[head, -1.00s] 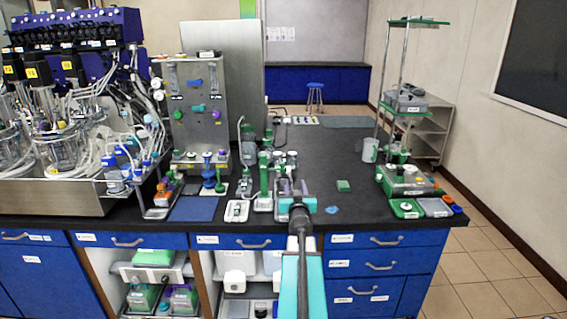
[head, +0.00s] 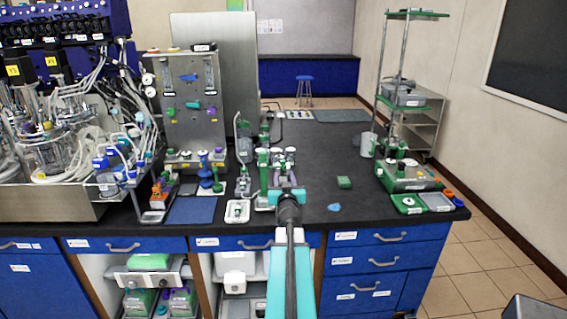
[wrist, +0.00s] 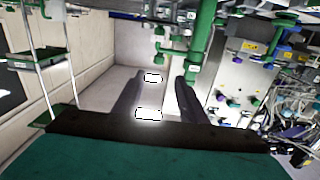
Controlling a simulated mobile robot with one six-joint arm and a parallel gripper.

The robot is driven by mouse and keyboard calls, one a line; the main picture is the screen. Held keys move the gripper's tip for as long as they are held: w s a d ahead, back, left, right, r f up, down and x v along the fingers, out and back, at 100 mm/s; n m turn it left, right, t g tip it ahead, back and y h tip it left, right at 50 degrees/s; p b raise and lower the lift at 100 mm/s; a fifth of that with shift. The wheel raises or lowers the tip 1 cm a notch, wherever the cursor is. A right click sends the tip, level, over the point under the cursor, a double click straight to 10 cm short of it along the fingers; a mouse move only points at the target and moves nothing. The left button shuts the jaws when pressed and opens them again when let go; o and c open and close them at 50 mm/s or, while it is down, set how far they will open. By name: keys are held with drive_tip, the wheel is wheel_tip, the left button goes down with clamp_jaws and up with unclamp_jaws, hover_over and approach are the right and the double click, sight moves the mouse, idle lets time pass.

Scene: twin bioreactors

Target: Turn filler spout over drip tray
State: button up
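A bench device with green upright posts and white-topped parts (head: 263,168), which looks like the filler, stands near the front edge of the black bench. I cannot pick out its spout with certainty. A small white tray (head: 237,211), perhaps the drip tray, lies to its left at the bench edge. My gripper (head: 287,196) is just in front of the device and hides part of its right side. In the wrist view my gripper (wrist: 158,95) has its two dark fingers apart with nothing held between them. A thick green post (wrist: 204,35) shows beyond the right finger, apart from it.
A steel panel with valves (head: 190,105) stands behind and left, beside bioreactor vessels and tubing. A blue mat (head: 192,210) lies at the front left. A green block (head: 344,182) and a small blue piece (head: 334,207) lie to the right. The bench's right middle is mostly clear.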

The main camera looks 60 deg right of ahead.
sight(283, 163)
drive_tip(key=shift+p+x, duration=0.65)
drive_tip(key=shift+x, duration=6.2)
drive_tip(key=shift+s+d, duration=0.15)
clamp_jaws()
